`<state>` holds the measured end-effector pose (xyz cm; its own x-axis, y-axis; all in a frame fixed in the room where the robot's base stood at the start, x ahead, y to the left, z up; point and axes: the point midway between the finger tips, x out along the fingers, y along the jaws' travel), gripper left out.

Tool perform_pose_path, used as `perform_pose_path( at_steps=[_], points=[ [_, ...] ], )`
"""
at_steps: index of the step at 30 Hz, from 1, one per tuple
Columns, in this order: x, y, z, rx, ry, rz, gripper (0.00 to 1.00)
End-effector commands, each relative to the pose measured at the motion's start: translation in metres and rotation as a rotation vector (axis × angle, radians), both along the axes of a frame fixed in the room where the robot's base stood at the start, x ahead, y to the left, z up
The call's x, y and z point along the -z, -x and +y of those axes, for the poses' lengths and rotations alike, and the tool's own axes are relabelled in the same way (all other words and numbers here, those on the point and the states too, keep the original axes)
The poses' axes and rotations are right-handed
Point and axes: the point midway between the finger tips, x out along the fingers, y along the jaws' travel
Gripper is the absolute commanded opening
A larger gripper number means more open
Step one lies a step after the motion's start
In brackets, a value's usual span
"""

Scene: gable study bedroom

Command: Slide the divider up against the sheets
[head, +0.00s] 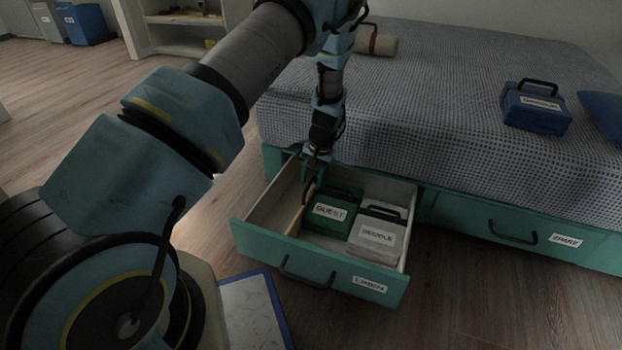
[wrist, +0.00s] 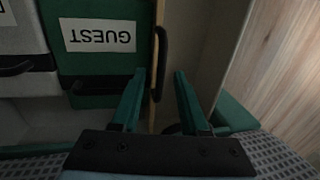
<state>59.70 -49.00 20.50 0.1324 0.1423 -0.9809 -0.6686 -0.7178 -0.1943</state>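The divider is a thin tan board (head: 296,221) standing in the open drawer, just left of a green pack labelled GUEST (head: 333,212). A grey pack (head: 377,238), its label hard to read, stands right of the green one. In the wrist view the divider (wrist: 155,75) is a narrow strip with a black handle (wrist: 162,55), beside the green pack (wrist: 100,50). I cannot tell whether they touch. My gripper (head: 313,178) is over the drawer's back part. In the wrist view my gripper (wrist: 160,80) is open, with the divider's line running between its fingers.
The drawer (head: 255,243) is pulled out from under the bed (head: 440,90); its left part is empty. A blue case (head: 535,110) lies on the bed. A blue-edged board (head: 250,310) is near my base. The floor at left is clear.

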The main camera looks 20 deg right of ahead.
Motion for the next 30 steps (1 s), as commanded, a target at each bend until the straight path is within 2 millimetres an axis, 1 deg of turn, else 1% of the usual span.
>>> perform_pose_path(
  at_steps=[6, 10, 14, 18, 21, 25, 30],
  points=[
    [-0.001, 0.0, 0.0, 0.0, 0.0, 0.0, 0.45],
    [-0.01, 0.0, -0.001, 0.0, 0.001, -0.001, 0.45],
    [-0.033, 0.003, -0.005, 0.002, 0.002, -0.002, 0.45],
    [-0.061, 0.007, -0.009, 0.003, 0.002, -0.002, 0.45],
    [-0.079, 0.009, -0.011, 0.001, 0.001, -0.001, 0.45],
    [-0.096, 0.012, -0.014, 0.0, 0.0, -0.001, 0.45],
    [-0.105, 0.014, -0.015, 0.0, -0.001, -0.001, 0.45]
  ],
)
